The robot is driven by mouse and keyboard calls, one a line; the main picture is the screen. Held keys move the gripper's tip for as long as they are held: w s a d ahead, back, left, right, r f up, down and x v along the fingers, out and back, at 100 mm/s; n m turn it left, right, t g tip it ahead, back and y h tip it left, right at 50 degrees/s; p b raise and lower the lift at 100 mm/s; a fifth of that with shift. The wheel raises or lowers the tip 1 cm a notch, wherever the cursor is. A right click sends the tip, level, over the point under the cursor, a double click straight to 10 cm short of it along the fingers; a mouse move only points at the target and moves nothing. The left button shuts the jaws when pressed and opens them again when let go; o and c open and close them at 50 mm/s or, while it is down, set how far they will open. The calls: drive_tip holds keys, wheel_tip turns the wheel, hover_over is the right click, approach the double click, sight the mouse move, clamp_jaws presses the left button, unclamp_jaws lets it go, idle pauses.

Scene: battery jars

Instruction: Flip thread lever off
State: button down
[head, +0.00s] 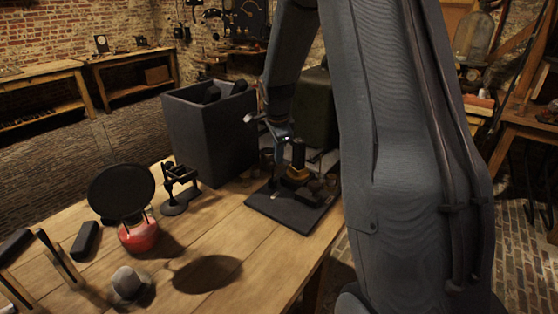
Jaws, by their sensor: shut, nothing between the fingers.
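A dark flat board (284,209) lies near the right edge of the wooden table. On it stands a device with a dark upright post (298,153), a brass-coloured collar (297,173) and small brown round parts (316,186) beside it. I cannot pick out the thread lever for certain; it is too small or hidden. My gripper (280,143) is shut and empty. It points down by the back left of the post, above the board. My arm covers the area to the right. I cannot tell whether the gripper touches the device.
A dark open-topped bin (205,140) stands behind, left of the board. A small black stand (177,190), a red-based thing with a black disc (122,192) and a grey knob-shaped object (127,284) stand on the table (225,230). A green box (316,110) is behind my arm.

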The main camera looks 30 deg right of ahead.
drive_tip(key=shift+s+a+f+b, duration=0.1)
drive_tip(key=shift+s+a+b, duration=0.1)
drive_tip(key=shift+a, duration=0.35)
drive_tip(key=shift+s+a+f+b, duration=0.1)
drive_tip(key=shift+s+a, duration=0.05)
drive_tip(key=shift+a, duration=0.35)
drive_tip(key=shift+s+d+r, duration=0.15)
drive_tip(key=shift+d, duration=0.05)
drive_tip(key=shift+a, duration=0.1)
drive_tip(key=shift+s+a+r, duration=0.3)
drive_tip(key=shift+a, duration=0.25)
drive_tip(key=shift+p, duration=0.3)
drive_tip(key=s+a+r+p, duration=0.3)
drive_tip(key=s+a+r, duration=0.1)
drive_tip(key=a+r, duration=0.1)
drive_tip(key=shift+s+a+r, duration=0.4)
drive_tip(key=shift+r, duration=0.4)
